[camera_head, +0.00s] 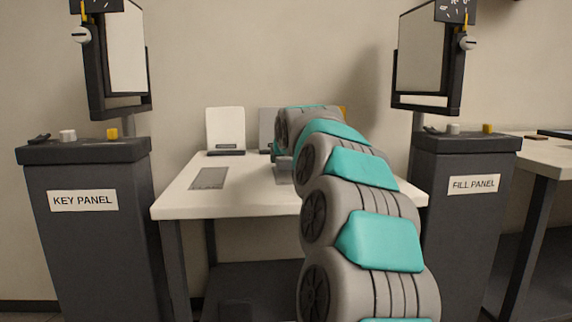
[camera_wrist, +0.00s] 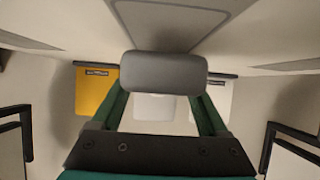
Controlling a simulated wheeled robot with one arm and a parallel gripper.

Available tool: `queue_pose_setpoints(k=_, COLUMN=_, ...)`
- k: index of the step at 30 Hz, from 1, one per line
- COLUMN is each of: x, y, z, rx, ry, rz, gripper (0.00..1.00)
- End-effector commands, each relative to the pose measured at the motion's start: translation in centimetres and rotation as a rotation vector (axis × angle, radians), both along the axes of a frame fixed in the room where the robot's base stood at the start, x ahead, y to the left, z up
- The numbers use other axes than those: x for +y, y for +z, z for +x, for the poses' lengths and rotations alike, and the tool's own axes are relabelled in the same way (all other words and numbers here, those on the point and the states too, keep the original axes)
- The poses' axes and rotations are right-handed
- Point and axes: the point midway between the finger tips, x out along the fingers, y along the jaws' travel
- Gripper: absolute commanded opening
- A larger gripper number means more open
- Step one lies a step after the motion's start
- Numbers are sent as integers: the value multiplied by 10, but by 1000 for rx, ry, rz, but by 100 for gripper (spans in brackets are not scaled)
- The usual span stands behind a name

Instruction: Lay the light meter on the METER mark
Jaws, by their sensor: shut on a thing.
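My gripper (camera_wrist: 160,95) shows two green fingers in the wrist view, shut on the light meter (camera_wrist: 165,70), a grey rounded block. The meter is held over the white table, seen upside down in this view. No METER lettering is readable. In the head view my arm hides most of the gripper and the meter.
Other grey marks lie on the white table (camera_head: 250,200), one at its left (camera_head: 209,178). A white card (camera_head: 225,128), a grey card (camera_head: 267,128) and a yellow card (camera_wrist: 97,91) stand along the back. Dark pedestals, KEY PANEL (camera_head: 85,220) and FILL PANEL (camera_head: 465,215), flank the table.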

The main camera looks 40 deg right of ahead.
Motion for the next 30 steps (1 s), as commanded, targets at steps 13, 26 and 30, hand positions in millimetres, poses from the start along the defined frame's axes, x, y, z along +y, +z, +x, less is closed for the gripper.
queue_pose_setpoints(k=13, x=0, y=-16, z=-1, rx=2, ry=0, rz=2, gripper=2)
queue_pose_setpoints(k=26, x=0, y=-20, z=0, rx=1, ry=0, rz=2, gripper=100)
queue_pose_setpoints(k=30, x=0, y=-20, z=0, rx=1, ry=0, rz=2, gripper=100)
